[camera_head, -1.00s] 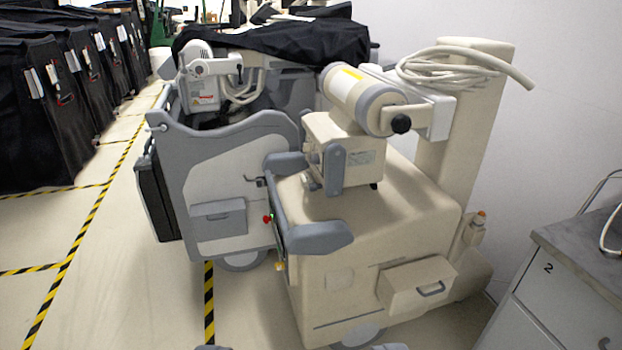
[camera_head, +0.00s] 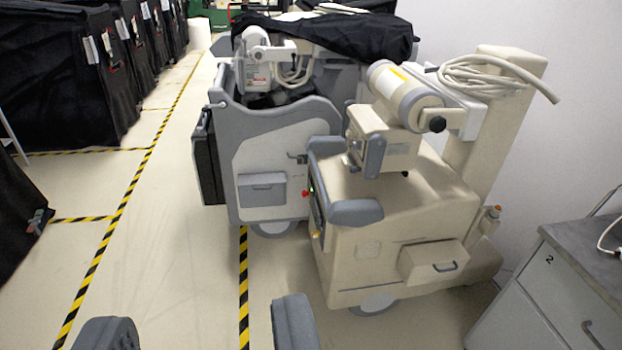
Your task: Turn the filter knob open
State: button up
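My gripper (camera_head: 200,325) shows at the bottom edge as two dark grey fingers, wide apart and empty, over bare floor. Ahead to the right stands a beige mobile cart (camera_head: 395,275). On it sits a boxy beige head (camera_head: 385,145) with grey side pieces, below a beige cylinder (camera_head: 405,95) with a yellow label. A black ball knob (camera_head: 437,124) is at the cylinder's right end. Small parts show on the left of the boxy head, too small to make out. I cannot tell which part is the filter knob. My gripper is well apart from the cart.
A second grey-white cart (camera_head: 275,155) stands behind, partly under a black cover (camera_head: 340,35). Black covered carts (camera_head: 60,80) line the left. A grey-topped cabinet (camera_head: 560,285) is at the right, by the wall. Floor with yellow-black tape (camera_head: 120,210) is free at left.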

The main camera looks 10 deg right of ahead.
aim_at(352, 169)
jog(key=u, duration=0.65)
jog(key=k, duration=0.85)
jog(key=u, duration=0.6)
jog(key=i, duration=2.15)
jog(key=z, duration=0.8)
jog(key=i, duration=1.3)
jog(key=z, duration=1.25)
jog(key=i, duration=0.9)
jog(key=z, duration=0.8)
jog(key=i, duration=0.25)
jog(key=z, duration=0.15)
jog(key=k, duration=0.75)
jog(key=z, duration=0.15)
